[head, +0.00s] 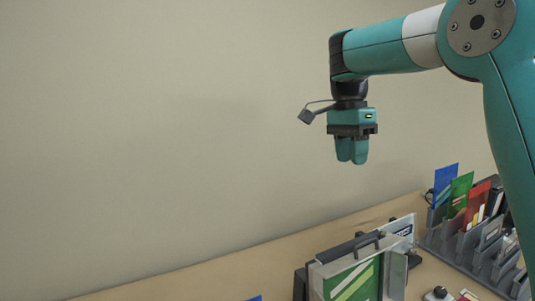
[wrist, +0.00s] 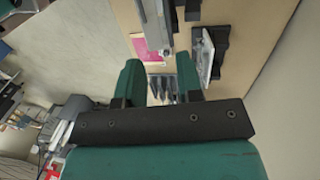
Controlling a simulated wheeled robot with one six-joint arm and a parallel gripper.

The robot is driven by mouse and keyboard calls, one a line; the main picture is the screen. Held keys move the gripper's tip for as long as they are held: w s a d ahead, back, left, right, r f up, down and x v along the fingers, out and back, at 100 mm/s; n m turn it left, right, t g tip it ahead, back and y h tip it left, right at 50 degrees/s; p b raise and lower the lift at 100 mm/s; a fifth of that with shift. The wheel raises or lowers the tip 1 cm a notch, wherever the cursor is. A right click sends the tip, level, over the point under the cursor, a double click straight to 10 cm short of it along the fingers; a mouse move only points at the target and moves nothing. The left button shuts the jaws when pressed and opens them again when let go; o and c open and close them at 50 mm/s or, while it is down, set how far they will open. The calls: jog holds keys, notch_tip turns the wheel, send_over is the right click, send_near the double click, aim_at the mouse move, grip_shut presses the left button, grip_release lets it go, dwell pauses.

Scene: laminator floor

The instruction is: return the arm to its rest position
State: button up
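My arm (head: 390,45) is raised over the table, with the forearm level and the wrist bent down. My gripper (head: 352,160) points downward, high above the table and apart from everything on it. In the wrist view the two teal fingers of my gripper (wrist: 160,72) stand apart with a clear gap and nothing held between them. The gripper hangs above and behind the grey machine (head: 385,243) in the head view.
A green-and-white striped panel (head: 352,284) stands at the machine's front. A grey slotted rack (head: 470,257) holds blue, green and red cards at the right. A pink sheet (wrist: 149,48) lies below in the wrist view. The wall (head: 150,130) is behind; the air around the gripper is clear.

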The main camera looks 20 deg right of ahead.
jog(key=s+a+f+n+y+b, duration=0.1)
jog(key=s+a+f+n+b, duration=0.1)
jog(key=s+a+f+n, duration=0.3)
jog(key=s+a+f+n+t+y+b, duration=0.1)
jog(key=s+a+f+n, duration=0.4)
jog(key=s+n, duration=0.5)
jog(key=s+a+f+n+t+y+b, duration=0.1)
jog(key=s+a+f+n+y+b, duration=0.1)
jog(key=s+a+f+n, duration=0.4)
jog(key=s+a+n+b, duration=0.1)
jog(key=s+n, duration=0.1)
jog(key=s, duration=0.3)
jog(key=shift+s+a+y+b, duration=0.15)
jog(key=shift+a+y+b, duration=0.15)
jog(key=shift+b, duration=0.05)
dwell(0.4)
